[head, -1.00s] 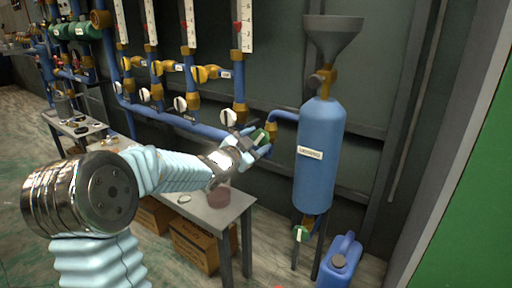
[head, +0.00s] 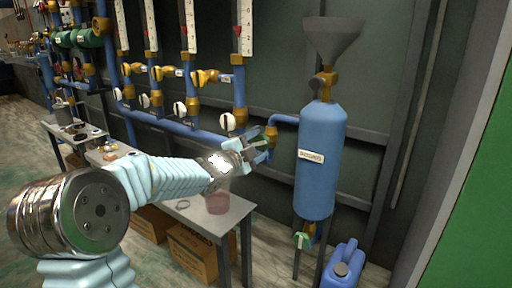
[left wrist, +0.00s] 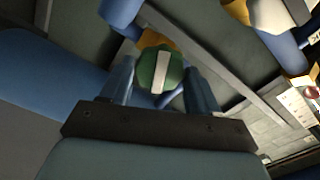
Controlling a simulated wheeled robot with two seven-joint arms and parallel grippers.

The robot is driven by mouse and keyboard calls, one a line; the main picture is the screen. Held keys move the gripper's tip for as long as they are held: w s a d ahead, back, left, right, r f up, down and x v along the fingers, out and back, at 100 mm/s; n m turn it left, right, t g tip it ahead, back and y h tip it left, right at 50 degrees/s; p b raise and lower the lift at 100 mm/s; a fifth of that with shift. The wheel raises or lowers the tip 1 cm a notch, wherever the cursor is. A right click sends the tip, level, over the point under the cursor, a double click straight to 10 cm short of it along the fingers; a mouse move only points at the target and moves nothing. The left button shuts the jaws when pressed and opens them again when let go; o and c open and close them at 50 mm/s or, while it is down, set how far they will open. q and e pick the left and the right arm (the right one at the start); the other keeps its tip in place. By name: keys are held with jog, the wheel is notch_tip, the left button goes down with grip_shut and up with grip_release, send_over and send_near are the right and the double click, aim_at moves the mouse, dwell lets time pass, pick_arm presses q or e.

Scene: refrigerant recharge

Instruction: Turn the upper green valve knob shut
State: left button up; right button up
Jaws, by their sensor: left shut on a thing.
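The upper green valve knob (left wrist: 148,72) is round with a white bar across its face. It sits on a brass valve (head: 271,134) on the blue pipe left of the blue tank (head: 321,165). My left gripper (head: 261,147) is at this knob, partly hiding it in the head view. In the left wrist view its two fingers (left wrist: 160,82) are on either side of the knob, shut on it. The white bar runs nearly upright between the fingers there. A lower green valve knob (head: 303,240) is under the tank, apart from the gripper. My right gripper is not in view.
A grey funnel (head: 333,35) tops the tank. A blue jug (head: 341,266) stands on the floor. A grey table (head: 236,208) below my left arm carries a beaker with reddish liquid (head: 217,203). White-faced valves and gauges line the wall pipes to the left.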

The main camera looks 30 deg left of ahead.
pick_arm(q)
jog(key=shift+f+m, duration=0.1)
jog(key=shift+m, duration=0.2)
jog(key=m, duration=0.3)
jog(key=shift+m, duration=0.3)
jog(key=o, duration=1)
jog(key=shift+o, duration=0.2)
jog(key=s, duration=0.7)
jog(key=shift+a, duration=0.25)
